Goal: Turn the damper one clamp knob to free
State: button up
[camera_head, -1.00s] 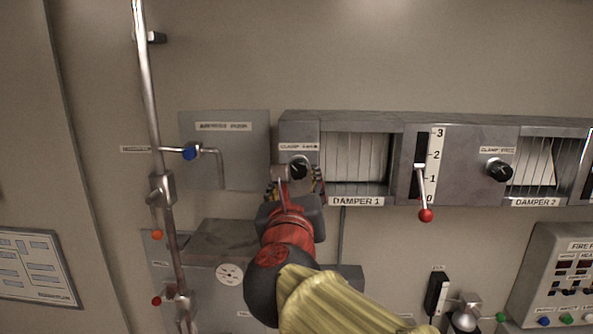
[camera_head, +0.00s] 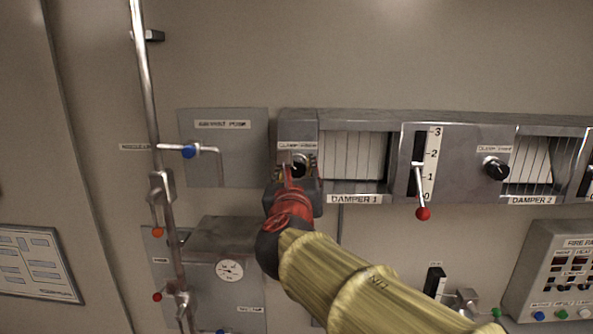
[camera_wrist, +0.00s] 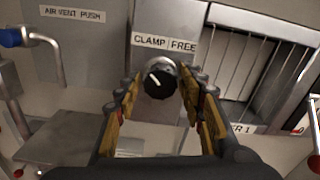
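The damper one clamp knob (camera_head: 298,166) is a round black knob with a white pointer line, on the grey panel left of the DAMPER 1 louvres (camera_head: 353,156). In the wrist view the knob (camera_wrist: 160,82) sits below the CLAMP | FREE label (camera_wrist: 164,43), and its white line points up and left, toward the CLAMP side. My gripper (camera_wrist: 160,98) is open, with one finger on each side of the knob. Gaps show between the fingers and the knob. In the head view my gripper (camera_head: 297,174) is in front of the panel and partly covers the knob's surroundings.
A lever with a red ball (camera_head: 423,213) hangs beside the 0–3 scale to the right. A pipe with a blue-knobbed handle (camera_head: 189,151) and a vertical pole (camera_head: 150,100) stand left. A grey box with a gauge (camera_head: 229,270) is below.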

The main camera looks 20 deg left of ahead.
jog(key=c, duration=0.9)
jog(key=shift+m+b, duration=0.3)
jog(key=shift+b, duration=0.25)
jog(key=m+b, duration=0.1)
jog(key=b, duration=0.1)
jog(key=shift+f+m+b, duration=0.2)
jog(key=shift+m+b, duration=0.15)
jog(key=shift+m, duration=0.05)
jog(key=m+b, duration=0.3)
jog(key=b, duration=0.1)
jog(key=shift+m+b, duration=0.3)
jog(key=shift+m, duration=0.1)
jog(key=m+b, duration=0.6)
jog(key=shift+b, duration=0.35)
jog(key=m+b, duration=0.5)
jog(key=shift+m, duration=0.4)
jog(key=o, duration=1.1)
jog(key=shift+c, duration=0.2)
